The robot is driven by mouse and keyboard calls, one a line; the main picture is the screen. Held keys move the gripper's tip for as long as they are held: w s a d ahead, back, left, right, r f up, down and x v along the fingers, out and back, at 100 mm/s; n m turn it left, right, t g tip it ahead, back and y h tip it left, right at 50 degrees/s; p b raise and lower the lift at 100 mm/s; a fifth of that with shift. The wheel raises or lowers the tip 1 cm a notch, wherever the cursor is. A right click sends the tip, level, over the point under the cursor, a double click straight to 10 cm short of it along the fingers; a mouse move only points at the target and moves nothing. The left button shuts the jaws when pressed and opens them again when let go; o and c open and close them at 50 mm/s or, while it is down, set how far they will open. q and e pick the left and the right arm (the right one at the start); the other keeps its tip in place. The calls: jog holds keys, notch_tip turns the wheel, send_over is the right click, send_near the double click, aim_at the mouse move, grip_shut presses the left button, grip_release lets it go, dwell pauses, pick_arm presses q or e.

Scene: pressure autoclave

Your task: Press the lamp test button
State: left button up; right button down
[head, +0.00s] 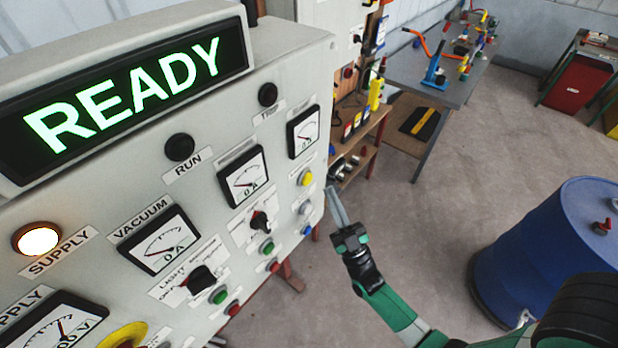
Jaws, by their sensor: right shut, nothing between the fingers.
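The grey control panel (205,205) fills the left of the head view. At its right edge is a column of small buttons: a yellow button (305,177), a pale grey-white button (306,208) and a blue button (307,230). Their labels are too small to read, so I cannot tell which one is the lamp test button. My right gripper (331,190) is shut and empty, its fingers pointing up in the picture just right of this column. Whether it touches the panel is unclear, but a gap to the buttons seems visible. My left gripper is not in view.
The panel also carries a lit READY display (125,95), a lit supply lamp (37,239), dark lamps, gauges, rotary switches (199,280) and red and green buttons. A blue drum (555,245) stands at right. Open floor (440,240) lies between drum and panel.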

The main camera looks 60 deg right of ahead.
jog(key=shift+s+a, duration=0.25)
jog(key=shift+s, duration=0.8)
